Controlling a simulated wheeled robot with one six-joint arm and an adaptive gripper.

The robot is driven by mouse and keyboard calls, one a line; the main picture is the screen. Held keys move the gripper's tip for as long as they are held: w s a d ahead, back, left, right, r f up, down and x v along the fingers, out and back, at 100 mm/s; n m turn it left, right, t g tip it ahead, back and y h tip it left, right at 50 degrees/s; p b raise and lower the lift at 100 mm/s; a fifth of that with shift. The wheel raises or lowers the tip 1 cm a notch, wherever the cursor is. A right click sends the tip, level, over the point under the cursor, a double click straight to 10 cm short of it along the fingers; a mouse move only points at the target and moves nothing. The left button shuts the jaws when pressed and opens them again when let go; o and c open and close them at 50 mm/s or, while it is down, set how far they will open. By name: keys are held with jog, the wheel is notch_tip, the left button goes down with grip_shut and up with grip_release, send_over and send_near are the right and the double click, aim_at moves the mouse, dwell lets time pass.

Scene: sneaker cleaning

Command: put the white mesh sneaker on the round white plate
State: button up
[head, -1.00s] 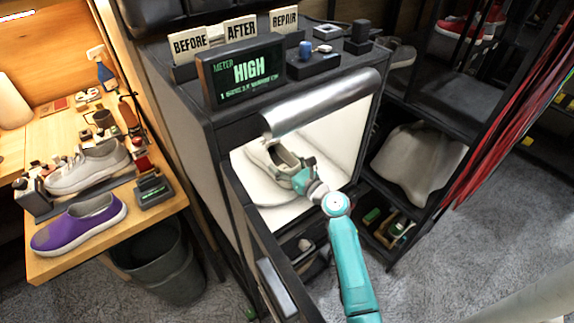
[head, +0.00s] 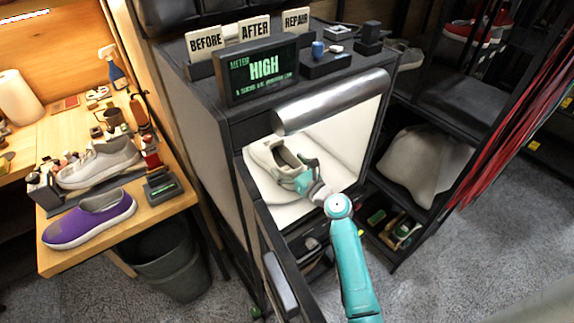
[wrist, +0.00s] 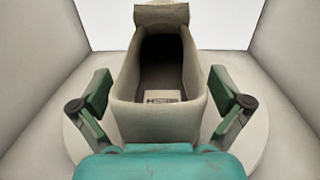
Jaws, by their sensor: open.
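The white mesh sneaker, off-white here (head: 266,163), sits upright inside the lit white booth. In the wrist view the sneaker (wrist: 125,116) shows its open collar, with its heel end near me. The round white plate (wrist: 75,138) shows beneath it on both sides; the sneaker appears to rest on it. My gripper (head: 298,176) is at the sneaker's near end. In the wrist view my gripper (wrist: 160,92) is open, one finger on each side of the sneaker, with visible gaps. The underside of the sneaker is hidden.
The booth (head: 218,125) has side walls, a silver roller-like bar (head: 330,102) above its opening and an open door (head: 268,240). A wooden bench (head: 85,255) at left holds a purple shoe (head: 90,219) and another whitish sneaker (head: 98,164). A dark shelf stands at right.

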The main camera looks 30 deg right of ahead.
jog(key=s, duration=0.4)
jog(key=s+d, duration=0.1)
jog(key=s, duration=0.7)
jog(key=shift+d, duration=0.15)
